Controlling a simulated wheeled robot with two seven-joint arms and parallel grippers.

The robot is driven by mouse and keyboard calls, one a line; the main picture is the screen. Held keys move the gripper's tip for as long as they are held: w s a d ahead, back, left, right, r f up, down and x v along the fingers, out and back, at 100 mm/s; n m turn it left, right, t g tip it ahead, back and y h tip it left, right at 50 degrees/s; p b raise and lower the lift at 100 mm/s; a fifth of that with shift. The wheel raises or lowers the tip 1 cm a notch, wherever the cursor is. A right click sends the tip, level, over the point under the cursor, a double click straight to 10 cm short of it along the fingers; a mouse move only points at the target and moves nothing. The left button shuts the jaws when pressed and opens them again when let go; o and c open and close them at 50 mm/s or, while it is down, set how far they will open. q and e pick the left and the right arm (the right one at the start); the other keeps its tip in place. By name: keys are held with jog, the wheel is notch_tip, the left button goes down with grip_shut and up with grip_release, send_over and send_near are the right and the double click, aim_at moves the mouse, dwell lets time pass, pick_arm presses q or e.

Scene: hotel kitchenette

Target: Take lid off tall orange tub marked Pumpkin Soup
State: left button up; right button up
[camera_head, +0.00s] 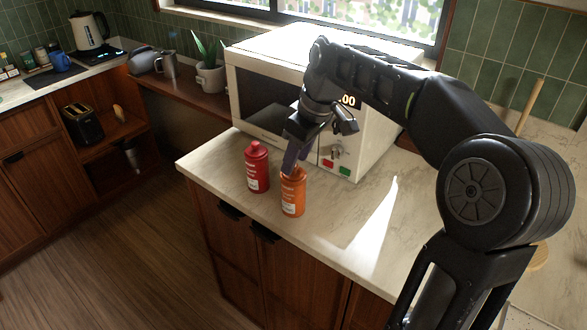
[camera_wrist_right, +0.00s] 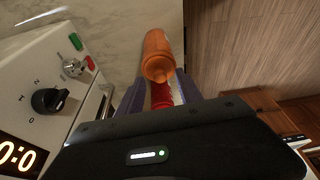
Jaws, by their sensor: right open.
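The tall orange tub (camera_head: 292,196) stands upright on the pale counter, near its front edge. My right gripper (camera_head: 291,163) is just above it, with fingers pointing down and hiding part of its top. In the right wrist view the orange tub (camera_wrist_right: 156,45) shows just past the open fingers (camera_wrist_right: 160,88), its rounded orange top facing the camera. I cannot tell whether the fingers touch it. A red bottle-like tub (camera_head: 257,170) stands upright just left of it; its red part (camera_wrist_right: 161,94) also shows between the fingers in the wrist view. My left gripper is not in view.
A white microwave (camera_head: 349,140) stands close behind the tubs, with knobs and buttons facing them. The counter (camera_head: 350,215) is clear to the right of the orange tub. A plant pot (camera_head: 210,77), metal jug and kettle (camera_head: 90,30) are farther back left.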

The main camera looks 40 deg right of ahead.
jog(key=shift+w+f, duration=0.1)
jog(key=shift+f, duration=0.45)
jog(key=shift+c, duration=0.4)
grip_shut()
